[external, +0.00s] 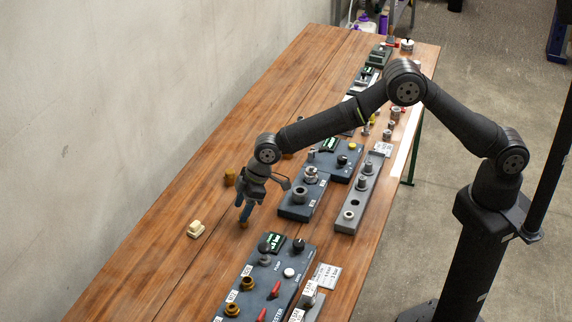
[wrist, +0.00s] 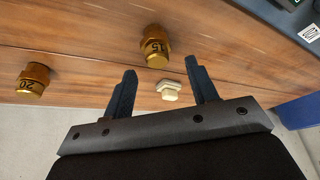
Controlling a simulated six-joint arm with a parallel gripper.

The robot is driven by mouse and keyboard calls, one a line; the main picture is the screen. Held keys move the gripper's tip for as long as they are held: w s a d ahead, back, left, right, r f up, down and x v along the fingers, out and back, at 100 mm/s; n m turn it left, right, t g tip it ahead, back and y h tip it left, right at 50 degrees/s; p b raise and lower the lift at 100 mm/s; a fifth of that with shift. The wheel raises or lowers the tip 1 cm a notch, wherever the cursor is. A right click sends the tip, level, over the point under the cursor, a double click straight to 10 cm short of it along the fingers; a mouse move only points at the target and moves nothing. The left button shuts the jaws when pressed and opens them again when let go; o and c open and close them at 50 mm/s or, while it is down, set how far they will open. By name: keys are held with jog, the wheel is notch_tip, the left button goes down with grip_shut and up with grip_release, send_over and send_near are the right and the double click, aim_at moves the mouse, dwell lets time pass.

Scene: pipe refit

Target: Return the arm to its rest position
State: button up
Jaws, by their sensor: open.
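My gripper (external: 245,212) is at the end of my outstretched arm, over the wooden bench (external: 160,255). It points down, with its fingers spread and nothing between them. In the wrist view my gripper (wrist: 165,76) shows two dark blue fingers well apart. A brass fitting marked 15 (wrist: 155,48) lies beyond the fingertips, and another marked 20 (wrist: 32,82) lies to the left. In the external view the cream block (external: 196,229) sits left of my gripper.
A grey panel with red levers (external: 262,280) stands on the near bench. Another grey panel (external: 300,200) and a grey rail with fittings (external: 360,198) stand right of my gripper. A brass piece (external: 230,176) stands near the wall side. The bench's left strip is mostly clear.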

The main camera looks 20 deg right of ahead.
jog(key=w+d+r, duration=0.7)
jog(key=d, duration=0.3)
jog(key=w+d+m+t, duration=0.15)
jog(key=w+d, duration=0.25)
jog(key=w, duration=0.6)
jog(key=w+d+m, duration=0.2)
jog(key=w+d, duration=0.2)
jog(key=w, duration=0.6)
jog(key=w+d+m, duration=0.1)
jog(key=w+d, duration=0.4)
jog(key=w, duration=0.5)
jog(key=s+a+f, duration=0.1)
jog(key=a+f, duration=0.2)
jog(key=a, duration=0.2)
jog(key=shift+s+a+f+h, duration=0.15)
jog(key=shift+s+f+h, duration=0.05)
jog(key=shift+s+h, duration=0.1)
jog(key=shift+o, duration=0.9)
